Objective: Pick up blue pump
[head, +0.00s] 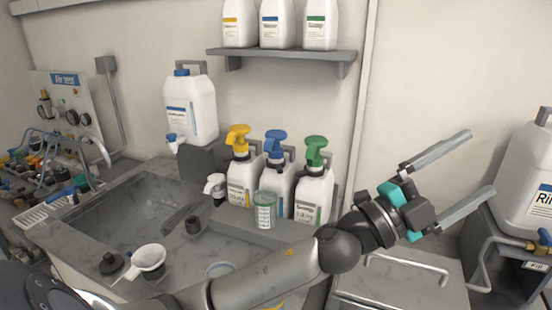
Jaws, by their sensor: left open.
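The blue pump (275,144) sits on top of the middle white bottle (279,187), between a yellow pump (238,139) and a green pump (315,150) on similar bottles. My left gripper (481,168) is open and empty, to the right of the bottles, with its fingers pointing right, away from the blue pump. Its arm crosses the lower middle of the view. The lower part of the middle bottle is partly hidden behind a greenish measuring cup (265,210). My right gripper is not in view.
A shelf (285,52) with three bottles hangs above the pumps. A sink (135,212) with a white funnel (149,258) nearby lies to the left. A large white canister (527,185) stands at the right edge, close to my left gripper.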

